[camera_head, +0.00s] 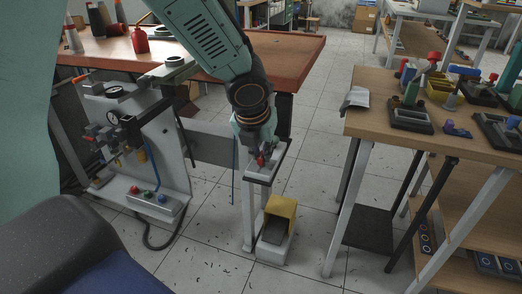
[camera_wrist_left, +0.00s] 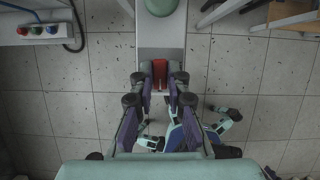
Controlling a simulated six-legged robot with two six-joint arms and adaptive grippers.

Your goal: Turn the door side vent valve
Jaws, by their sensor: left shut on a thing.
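A small red valve handle (camera_head: 261,160) sits on top of a narrow grey stand in the middle of the head view. I take it for the vent valve. My left gripper (camera_head: 266,148) reaches down onto it from above. In the left wrist view, the red handle (camera_wrist_left: 160,72) lies between the two fingertips of my left gripper (camera_wrist_left: 160,82), which is shut on it. The fingers hide part of the handle in the head view, and its turn angle is hard to tell. My right gripper is not in view.
A grey panel with gauges (camera_head: 114,92) and a push-button box (camera_head: 155,200) stand to the left. A yellow-hooded foot pedal (camera_head: 279,207) is on the floor by the stand. A wooden workbench (camera_head: 375,130) with tools is on the right. Tiled floor between is clear.

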